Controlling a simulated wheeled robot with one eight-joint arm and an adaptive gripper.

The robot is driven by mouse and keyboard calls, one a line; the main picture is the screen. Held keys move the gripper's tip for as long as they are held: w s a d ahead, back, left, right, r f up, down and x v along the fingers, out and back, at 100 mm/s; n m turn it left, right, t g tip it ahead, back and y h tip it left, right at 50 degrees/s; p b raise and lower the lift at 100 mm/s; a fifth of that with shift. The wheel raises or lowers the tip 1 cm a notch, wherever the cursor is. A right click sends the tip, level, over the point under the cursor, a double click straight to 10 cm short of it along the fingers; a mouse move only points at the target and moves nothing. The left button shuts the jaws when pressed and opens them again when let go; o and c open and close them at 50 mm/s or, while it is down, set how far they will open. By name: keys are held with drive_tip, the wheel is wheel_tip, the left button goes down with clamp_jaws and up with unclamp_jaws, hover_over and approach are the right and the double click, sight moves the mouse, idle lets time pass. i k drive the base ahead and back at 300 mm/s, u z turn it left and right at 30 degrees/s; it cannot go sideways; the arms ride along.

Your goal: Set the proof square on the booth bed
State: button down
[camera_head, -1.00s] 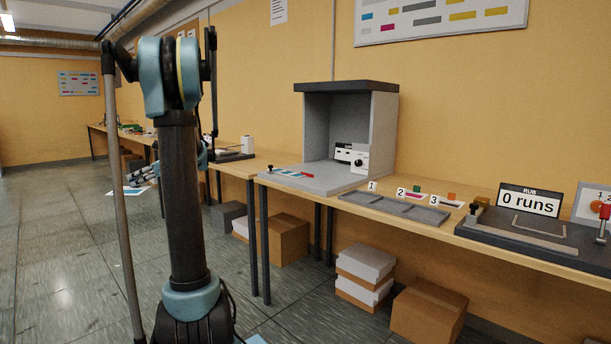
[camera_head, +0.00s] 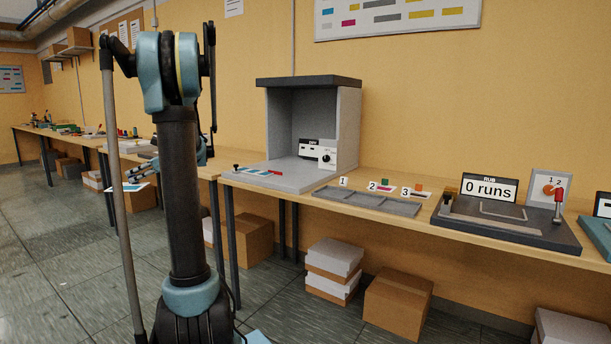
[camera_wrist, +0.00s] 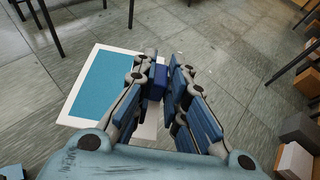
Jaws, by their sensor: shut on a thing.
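My gripper (camera_wrist: 167,85) is shut on the proof square (camera_wrist: 102,84), a white sheet with a large blue patch, by a dark blue block at its edge. The sheet hangs above the floor, to the left of the fingers in the wrist view. In the head view my gripper (camera_head: 143,172) is small and partly hidden by my arm, with the proof square (camera_head: 128,187) below it. The booth (camera_head: 348,125) is a grey open-fronted box on the bench. Its flat grey bed (camera_head: 290,183) carries a blue-and-white strip and a red piece. The proof square is well apart from it.
Right of the booth on the bench (camera_head: 390,228) are a grey tray (camera_head: 365,203) numbered 1 to 3 and a dark rub device (camera_head: 510,225) reading "0 runs". Boxes (camera_head: 398,300) stand under the bench. The floor (camera_head: 75,240) at left is clear.

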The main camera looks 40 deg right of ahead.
sight(284, 171)
drive_tip(key=z, duration=1.3)
drive_tip(key=i, duration=1)
drive_tip(key=u, duration=0.05)
